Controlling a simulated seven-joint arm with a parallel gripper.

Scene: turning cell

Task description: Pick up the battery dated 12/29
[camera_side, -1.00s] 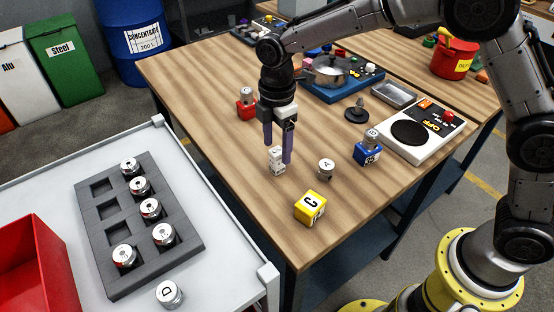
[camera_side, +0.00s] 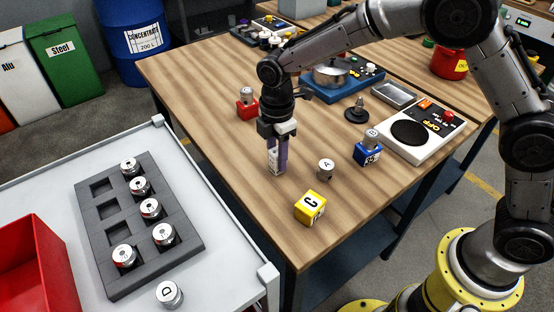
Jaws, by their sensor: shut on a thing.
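My gripper (camera_side: 277,165) is at the left part of the wooden table, pointing down. Its purple fingers are shut on a small white upright battery-like piece (camera_side: 273,163), mostly hidden between and behind the fingers. Its print is too small to read, so I cannot tell a date on it. The piece stands at or very near the table top. A silver cylinder marked A (camera_side: 326,168) stands to the right of my gripper, apart from it.
A yellow block marked C (camera_side: 310,207) is at the front, a blue block (camera_side: 367,152) to the right and a red block (camera_side: 247,107) behind left. A grey tray (camera_side: 112,240) with several silver cylinders lies on the white cart. Wood in front of my gripper is clear.

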